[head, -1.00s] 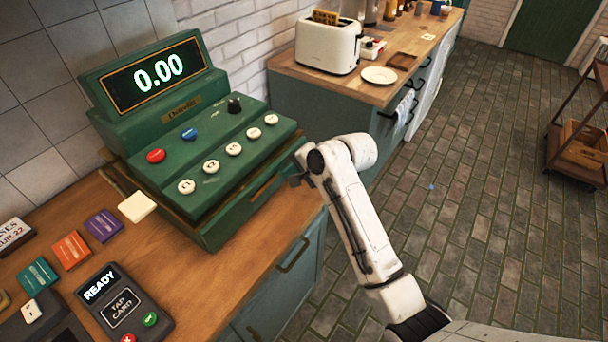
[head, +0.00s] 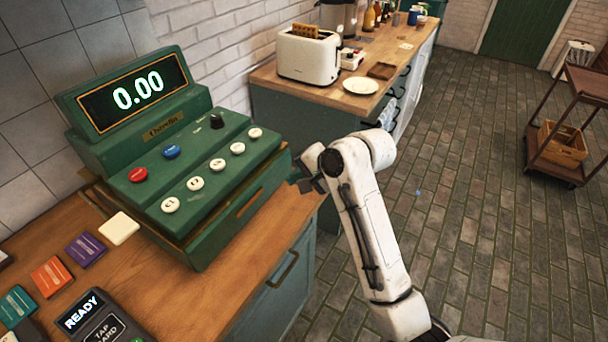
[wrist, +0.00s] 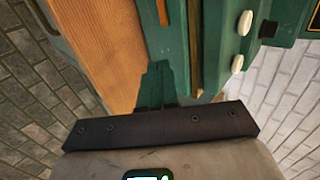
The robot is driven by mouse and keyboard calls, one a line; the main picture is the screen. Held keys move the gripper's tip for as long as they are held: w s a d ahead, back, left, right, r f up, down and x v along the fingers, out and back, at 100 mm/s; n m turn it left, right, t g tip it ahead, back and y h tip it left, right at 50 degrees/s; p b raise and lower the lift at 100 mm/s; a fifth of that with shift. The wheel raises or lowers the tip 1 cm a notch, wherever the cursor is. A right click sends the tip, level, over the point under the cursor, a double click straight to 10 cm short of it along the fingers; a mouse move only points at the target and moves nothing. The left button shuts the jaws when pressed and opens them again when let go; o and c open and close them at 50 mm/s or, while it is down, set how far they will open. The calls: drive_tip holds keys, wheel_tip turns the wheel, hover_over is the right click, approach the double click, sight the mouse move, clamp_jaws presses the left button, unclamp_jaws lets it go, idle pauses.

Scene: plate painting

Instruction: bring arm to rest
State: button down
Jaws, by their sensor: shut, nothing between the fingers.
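My white arm reaches up from the lower right in the head view. My gripper (head: 308,186) is at its end, a small dark shape just right of the green cash register (head: 190,170), near its front corner. In the wrist view the dark gripper base (wrist: 160,128) spans the lower middle, with the register (wrist: 172,40) beyond it. The gripper is shut and holds nothing. I cannot tell from these views whether it touches the register. The register display reads 0.00.
The wooden counter (head: 235,290) carries a card reader (head: 95,318), coloured cards and a white card (head: 119,229). A toaster (head: 309,58) and a white plate (head: 360,86) stand on the farther counter. A trolley (head: 560,130) stands at right. The tiled floor (head: 470,200) between is clear.

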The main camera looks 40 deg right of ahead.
drive_tip(key=shift+v, duration=1.55)
drive_tip(key=shift+f, duration=0.1)
drive_tip(key=s+a+f+n+g+h, duration=0.1)
drive_tip(key=s+f+n, duration=0.3)
drive_tip(key=s, duration=0.6)
drive_tip(key=s+a+f+n+g+h, duration=0.1)
drive_tip(key=s+a+f+n+g, duration=0.2)
drive_tip(key=s+f, duration=0.5)
drive_tip(key=s+a+f+n+g+h, duration=0.1)
drive_tip(key=s+f+n+g, duration=0.3)
drive_tip(key=s, duration=0.8)
wheel_tip(320, 180, down, 2)
drive_tip(key=a+n, duration=0.1)
drive_tip(key=n, duration=0.1)
drive_tip(key=shift+a+n, duration=0.3)
drive_tip(key=shift+n, duration=0.1)
drive_tip(key=shift+a+f, duration=0.1)
drive_tip(key=shift+a, duration=0.05)
